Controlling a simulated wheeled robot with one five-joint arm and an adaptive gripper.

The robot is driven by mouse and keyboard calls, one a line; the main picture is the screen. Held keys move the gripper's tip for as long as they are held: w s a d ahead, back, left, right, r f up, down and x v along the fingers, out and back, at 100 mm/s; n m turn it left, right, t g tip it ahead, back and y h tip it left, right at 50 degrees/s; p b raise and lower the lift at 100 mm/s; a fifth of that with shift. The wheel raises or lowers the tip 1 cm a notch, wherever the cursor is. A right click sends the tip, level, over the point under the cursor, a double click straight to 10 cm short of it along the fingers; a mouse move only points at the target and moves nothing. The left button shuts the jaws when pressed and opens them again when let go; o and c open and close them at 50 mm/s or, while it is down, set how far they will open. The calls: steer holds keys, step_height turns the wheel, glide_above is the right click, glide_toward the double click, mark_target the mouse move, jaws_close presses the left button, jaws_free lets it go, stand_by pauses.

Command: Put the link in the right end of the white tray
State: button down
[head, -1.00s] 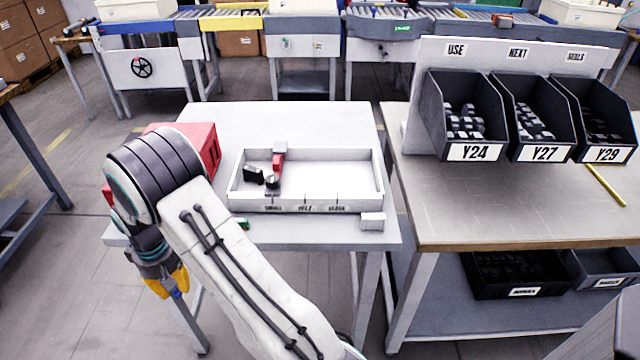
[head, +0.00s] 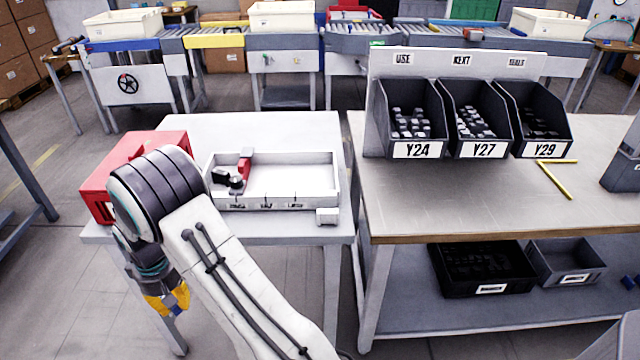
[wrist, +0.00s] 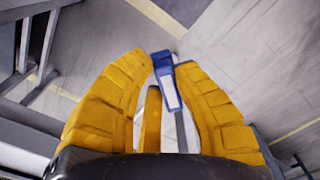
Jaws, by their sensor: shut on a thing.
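The white tray (head: 275,202) lies on the white table, its right end (head: 312,183) bare. In its left end lie a red piece (head: 244,166) and some dark pieces (head: 222,177). My gripper (head: 172,300) hangs low at the front left of the table, below its top. Its yellow fingers also show in the wrist view (wrist: 165,68), shut on a blue piece (wrist: 163,62) with a pale face.
A red case (head: 100,180) sits at the table's left, beside my arm. A small white block (head: 327,216) is at the tray's front right corner. A workbench (head: 440,210) with dark bins (head: 410,120) stands to the right.

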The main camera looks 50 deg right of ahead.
steer(key=shift+w+r, duration=0.25)
steer(key=shift+r, duration=0.05)
step_height(320, 180, up, 9)
steer(key=p, duration=0.9)
steer(key=shift+r, duration=0.1)
steer(key=s+d+r+m, duration=0.1)
steer(key=s+d+m, duration=0.2)
steer(key=d+m, duration=0.5)
steer(key=s+d+r+m, duration=0.1)
steer(key=s+d+m, duration=0.25)
steer(key=d, duration=0.85)
steer(key=s+d+r+m, duration=0.2)
steer(key=d+m, duration=0.4)
steer(key=d, duration=0.3)
steer(key=s+d+r+m, duration=0.1)
steer(key=s+d+m, duration=0.6)
steer(key=s, duration=0.4)
steer(key=s+d+r+m+h, duration=0.1)
steer(key=s+d+r+m, duration=0.1)
steer(key=s+d+m, duration=0.6)
steer(key=s+d, duration=0.1)
steer(key=s, duration=0.1)
steer(key=shift+s+d, duration=0.3)
steer(key=shift+s, duration=0.1)
